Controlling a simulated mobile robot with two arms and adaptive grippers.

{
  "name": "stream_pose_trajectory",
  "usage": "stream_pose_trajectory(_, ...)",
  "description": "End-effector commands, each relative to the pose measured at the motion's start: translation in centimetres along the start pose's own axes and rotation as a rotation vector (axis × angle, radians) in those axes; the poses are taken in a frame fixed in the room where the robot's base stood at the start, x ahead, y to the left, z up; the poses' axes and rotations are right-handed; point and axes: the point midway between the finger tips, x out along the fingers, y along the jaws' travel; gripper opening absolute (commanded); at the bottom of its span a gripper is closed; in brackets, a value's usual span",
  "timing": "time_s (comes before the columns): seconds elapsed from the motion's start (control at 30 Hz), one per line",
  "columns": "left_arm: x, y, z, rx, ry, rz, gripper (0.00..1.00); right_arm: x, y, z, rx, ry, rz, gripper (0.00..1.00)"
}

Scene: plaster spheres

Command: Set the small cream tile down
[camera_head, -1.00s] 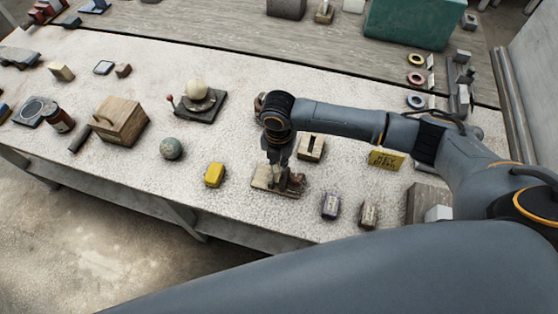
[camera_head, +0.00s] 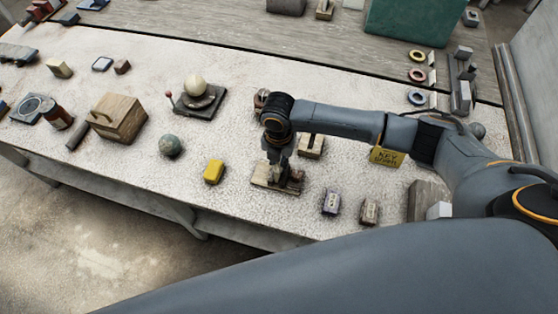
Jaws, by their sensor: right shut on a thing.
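My right gripper (camera_head: 283,178) points down low over a flat wooden board (camera_head: 262,180) near the front edge of the table. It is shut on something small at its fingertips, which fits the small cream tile. The fingers and the arm hide most of it, so its outline and whether it touches the board cannot be told. My left gripper is not in view.
A yellow block (camera_head: 213,171) and a green-grey sphere (camera_head: 171,145) lie left of the board. A slotted wooden block (camera_head: 312,148) stands just behind. Two small blocks, one purplish (camera_head: 331,201) and one brown (camera_head: 369,211), stand to the right.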

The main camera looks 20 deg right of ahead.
Motion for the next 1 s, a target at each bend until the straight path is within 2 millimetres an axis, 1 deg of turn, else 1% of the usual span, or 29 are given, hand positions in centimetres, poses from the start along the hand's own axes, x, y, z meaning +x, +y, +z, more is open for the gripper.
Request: stream_pose_trajectory(1.0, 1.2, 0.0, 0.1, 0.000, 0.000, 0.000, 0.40, 2.1, 0.1, 0.0, -0.001, 0.000, 0.001, 0.00)
